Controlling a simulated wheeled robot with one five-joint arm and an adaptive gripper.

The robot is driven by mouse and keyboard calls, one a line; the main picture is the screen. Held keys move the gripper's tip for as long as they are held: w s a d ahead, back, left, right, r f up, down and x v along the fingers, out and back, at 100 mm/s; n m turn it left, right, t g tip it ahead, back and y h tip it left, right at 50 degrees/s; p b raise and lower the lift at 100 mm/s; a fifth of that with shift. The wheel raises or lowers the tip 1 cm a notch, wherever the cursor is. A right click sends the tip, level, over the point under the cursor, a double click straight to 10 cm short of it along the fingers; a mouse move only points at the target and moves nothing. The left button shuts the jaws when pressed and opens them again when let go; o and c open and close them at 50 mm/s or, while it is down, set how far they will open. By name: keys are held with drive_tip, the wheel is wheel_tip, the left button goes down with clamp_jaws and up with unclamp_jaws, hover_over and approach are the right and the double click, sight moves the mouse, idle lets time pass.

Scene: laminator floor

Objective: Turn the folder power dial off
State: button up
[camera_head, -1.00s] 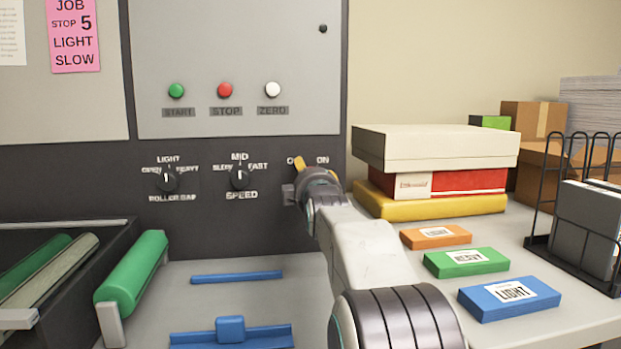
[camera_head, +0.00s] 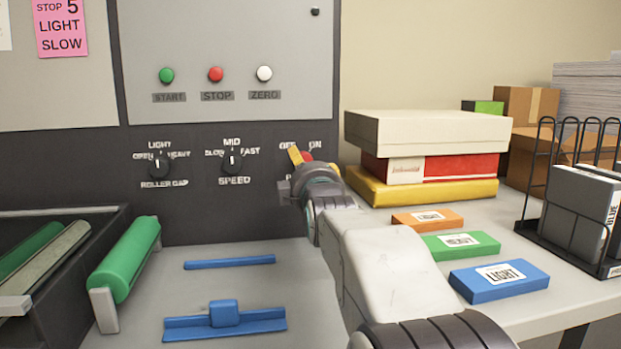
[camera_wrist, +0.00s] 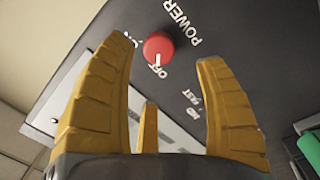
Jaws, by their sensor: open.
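The red folder power dial (camera_head: 306,156) is on the dark lower panel, partly hidden behind my gripper in the head view. It shows whole in the wrist view (camera_wrist: 158,46), where its white mark points at the OFF label (camera_wrist: 157,71). The POWER label (camera_wrist: 181,22) is beside it. My gripper (camera_head: 297,158) is in front of the dial. In the wrist view my gripper (camera_wrist: 167,52) has its yellow fingers spread wide and empty, with the dial beyond and between the tips. I see no contact with the dial.
The speed dial (camera_head: 232,161) and roller gap dial (camera_head: 161,166) are to the left. Above are the green start (camera_head: 167,75), red stop (camera_head: 216,74) and white zero (camera_head: 264,74) buttons. Stacked boxes (camera_head: 430,133) stand close on the right.

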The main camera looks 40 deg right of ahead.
drive_tip(key=shift+v, duration=2.4)
